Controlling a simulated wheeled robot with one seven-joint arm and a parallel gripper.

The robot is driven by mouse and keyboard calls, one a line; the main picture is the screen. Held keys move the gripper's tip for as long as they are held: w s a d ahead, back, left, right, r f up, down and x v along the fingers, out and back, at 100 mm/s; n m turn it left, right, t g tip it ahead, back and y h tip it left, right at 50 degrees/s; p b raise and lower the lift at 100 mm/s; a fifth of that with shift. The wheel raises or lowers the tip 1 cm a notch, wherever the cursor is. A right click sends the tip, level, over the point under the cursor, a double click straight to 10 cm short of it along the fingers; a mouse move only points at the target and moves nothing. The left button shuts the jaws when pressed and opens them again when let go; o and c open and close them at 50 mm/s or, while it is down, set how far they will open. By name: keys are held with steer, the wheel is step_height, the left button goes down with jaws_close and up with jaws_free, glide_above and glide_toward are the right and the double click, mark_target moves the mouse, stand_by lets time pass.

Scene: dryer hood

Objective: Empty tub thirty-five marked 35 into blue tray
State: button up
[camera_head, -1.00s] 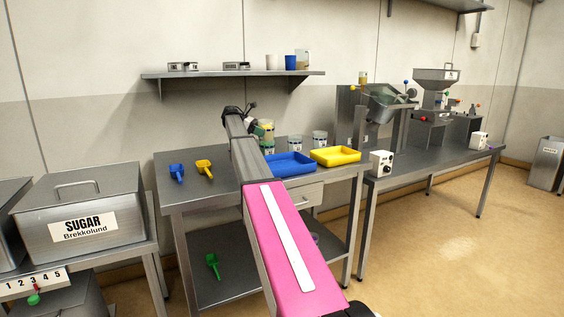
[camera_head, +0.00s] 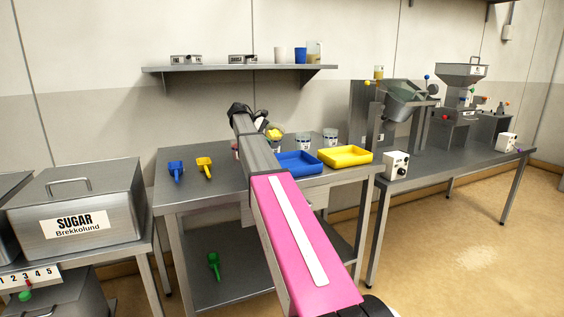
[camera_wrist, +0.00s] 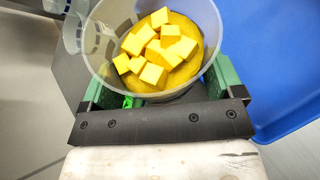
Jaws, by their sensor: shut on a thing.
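My gripper (camera_wrist: 160,92) is shut on a clear tub (camera_wrist: 208,22), with a green finger on each side of it. The tub holds several yellow cubes on a yellow-orange mass. Its number is not readable in these views. In the head view the held tub (camera_head: 274,134) shows beyond the end of my arm, its yellow contents visible, above the back of the table. The blue tray (camera_head: 299,163) lies on the table in front and to the right of the tub. In the wrist view the blue tray (camera_wrist: 285,60) fills the right side, beside the tub.
A yellow tray (camera_head: 345,156) lies right of the blue one. Two labelled tubs (camera_head: 330,136) stand behind the trays. A blue scoop (camera_head: 176,168) and a yellow scoop (camera_head: 205,166) lie at the table's left. A shelf (camera_head: 240,68) hangs above.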

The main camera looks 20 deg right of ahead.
steer(key=shift+s+f+t, duration=0.15)
steer(key=shift+s+t, duration=0.25)
steer(key=shift+s+f+m+t+p, duration=0.25)
steer(key=shift+m+t+p, duration=0.1)
steer(key=shift+m+t, duration=0.3)
stand_by(0.6)
